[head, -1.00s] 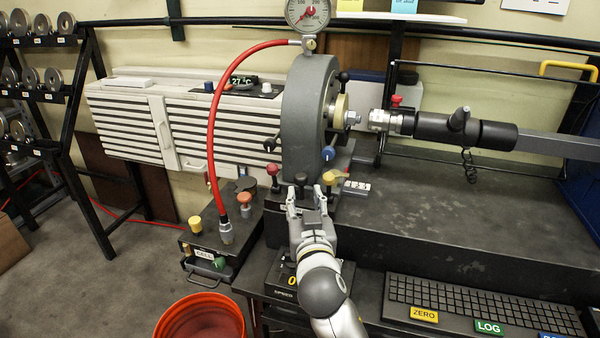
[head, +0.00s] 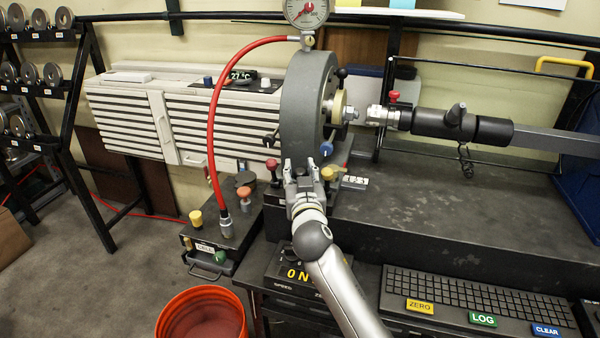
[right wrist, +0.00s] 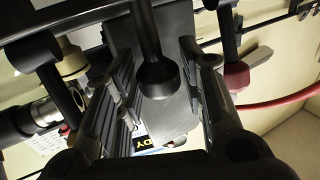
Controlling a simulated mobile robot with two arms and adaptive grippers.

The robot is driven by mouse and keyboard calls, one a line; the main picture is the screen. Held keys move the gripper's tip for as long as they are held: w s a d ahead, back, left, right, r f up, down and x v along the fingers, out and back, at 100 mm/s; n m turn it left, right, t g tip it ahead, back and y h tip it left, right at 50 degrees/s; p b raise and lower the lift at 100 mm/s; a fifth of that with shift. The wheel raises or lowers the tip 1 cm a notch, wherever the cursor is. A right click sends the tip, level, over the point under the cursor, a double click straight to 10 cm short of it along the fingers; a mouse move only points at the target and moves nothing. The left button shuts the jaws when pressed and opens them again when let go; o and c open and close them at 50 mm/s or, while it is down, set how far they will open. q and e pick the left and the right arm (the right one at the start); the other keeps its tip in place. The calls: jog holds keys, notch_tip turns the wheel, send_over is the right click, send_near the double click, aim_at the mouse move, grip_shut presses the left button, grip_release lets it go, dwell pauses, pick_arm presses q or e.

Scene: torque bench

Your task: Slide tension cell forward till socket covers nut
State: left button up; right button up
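The tension cell (head: 308,105) is a thick grey ring with a dial gauge (head: 308,12) on top. A bright nut (head: 349,114) sticks out of its right face. The silver socket (head: 378,115) on the black torque tool (head: 455,127) faces the nut, with a small gap between them. My right gripper (head: 303,170) is at the front foot of the cell. In the right wrist view its fingers (right wrist: 158,85) are apart, with a black round-ended handle (right wrist: 156,78) between them and gaps on both sides. My left gripper is not in view.
A red knob (head: 272,165) and a yellow knob (head: 327,174) flank the gripper. A red hose (head: 212,130) runs from the gauge to a dark pump box (head: 225,238). A keyboard (head: 470,300) lies at the right front and an orange bucket (head: 203,318) on the floor.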

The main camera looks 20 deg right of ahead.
aim_at(326, 181)
jog(key=c, duration=0.5)
grip_shut()
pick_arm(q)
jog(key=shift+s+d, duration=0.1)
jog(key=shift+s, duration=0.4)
pick_arm(e)
jog(key=shift+s+d, duration=0.1)
jog(key=shift+s+d+f+p, duration=0.15)
jog(key=shift+s+d+p, duration=0.05)
jog(key=shift+d+p, duration=0.3)
jog(key=s+d, duration=0.1)
jog(key=d, duration=0.1)
jog(key=s+d+p, duration=0.1)
jog(key=shift+s+d, duration=0.3)
jog(key=shift+d, duration=0.05)
jog(key=shift+s+d, duration=0.15)
jog(key=shift+d, duration=0.05)
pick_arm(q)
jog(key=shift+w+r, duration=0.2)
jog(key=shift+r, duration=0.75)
